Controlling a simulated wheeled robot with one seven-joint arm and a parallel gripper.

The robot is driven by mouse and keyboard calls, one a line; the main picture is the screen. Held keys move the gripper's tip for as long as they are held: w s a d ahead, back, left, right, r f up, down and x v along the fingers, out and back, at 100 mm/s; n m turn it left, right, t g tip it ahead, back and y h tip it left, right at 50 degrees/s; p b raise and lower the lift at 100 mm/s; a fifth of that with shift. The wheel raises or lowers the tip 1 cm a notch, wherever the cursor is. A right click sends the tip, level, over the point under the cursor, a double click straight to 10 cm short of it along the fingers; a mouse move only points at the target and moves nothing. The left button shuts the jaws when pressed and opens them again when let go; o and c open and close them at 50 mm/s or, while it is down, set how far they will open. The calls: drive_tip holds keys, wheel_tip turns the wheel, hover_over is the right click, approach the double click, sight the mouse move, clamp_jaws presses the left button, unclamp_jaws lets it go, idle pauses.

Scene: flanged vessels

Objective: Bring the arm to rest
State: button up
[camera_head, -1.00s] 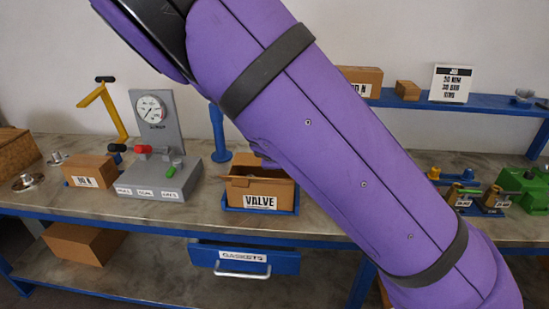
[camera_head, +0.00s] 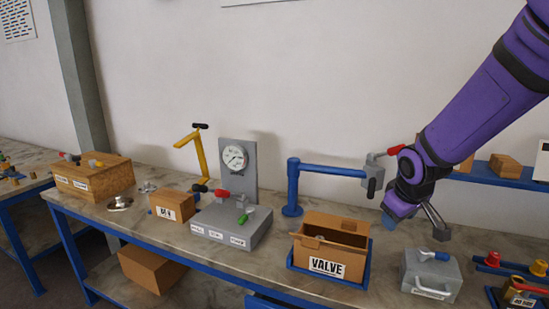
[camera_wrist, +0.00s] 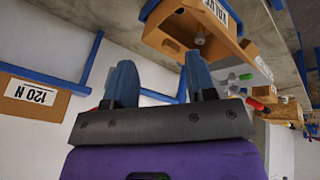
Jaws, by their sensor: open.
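My purple arm (camera_head: 480,105) reaches in from the upper right in the head view, bent at the wrist above the bench. My gripper (camera_wrist: 160,80) shows in the wrist view with its two blue-grey fingers apart and nothing between them. In the head view its end hangs right of the VALVE box and above a grey block with a handle (camera_head: 431,277); the fingers are hard to make out there. The blue post with a side arm (camera_head: 325,170) ends in a grey fitting with a red handle, which looks close beside my wrist. Contact cannot be told.
An open cardboard VALVE box (camera_head: 330,248) sits in a blue tray. Left of it stand a grey gauge stand (camera_head: 235,225), a small carton (camera_head: 174,206) and a yellow post (camera_head: 186,155). A blue shelf (camera_head: 500,178) runs behind my arm. Valve fittings (camera_head: 510,268) lie at right.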

drive_tip(key=s+r+m, duration=0.1)
drive_tip(key=s+r, duration=0.4)
drive_tip(key=s, duration=0.3)
drive_tip(key=s+d+r+m, duration=0.1)
drive_tip(key=s+r+m, duration=0.1)
drive_tip(key=s+r, duration=0.3)
drive_tip(key=s+r+m+y, duration=0.1)
drive_tip(key=s+r, duration=0.4)
drive_tip(key=s, duration=0.6)
drive_tip(key=shift+s+d+m+t, duration=0.25)
drive_tip(key=shift+s+m+t, duration=0.05)
drive_tip(key=shift+m, duration=0.3)
